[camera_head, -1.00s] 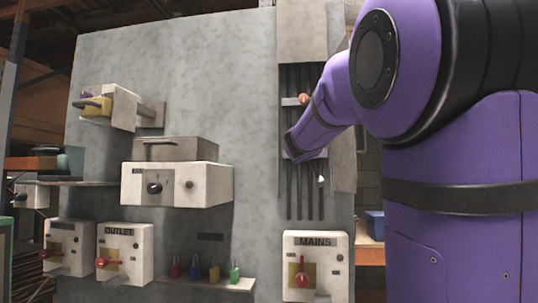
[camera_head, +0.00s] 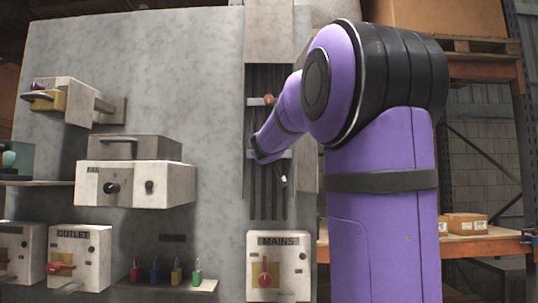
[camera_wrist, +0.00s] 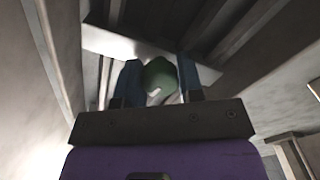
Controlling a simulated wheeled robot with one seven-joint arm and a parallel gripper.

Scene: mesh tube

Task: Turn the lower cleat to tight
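The lower cleat shows in the camera_head view as a pale bar (camera_head: 284,154) across the cable channel, partly hidden by my arm. In the camera_wrist view a green rounded knob (camera_wrist: 160,76) sits between the two dark blue fingers of my gripper (camera_wrist: 161,80). The fingers flank it closely on both sides with no clear gap. My gripper's fingers are hidden behind my arm in the camera_head view. The upper cleat (camera_head: 256,101) has an orange knob (camera_head: 269,99) and stands above my forearm, apart from it.
Dark cables (camera_head: 265,205) run down the channel. A MAINS box (camera_head: 292,262) with a red handle is below it. To the left are a grey-topped box (camera_head: 185,185), an OUTLET box (camera_head: 92,250) and a shelf (camera_head: 205,287) with several coloured padlocks. Shelving with cartons (camera_head: 466,223) stands right.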

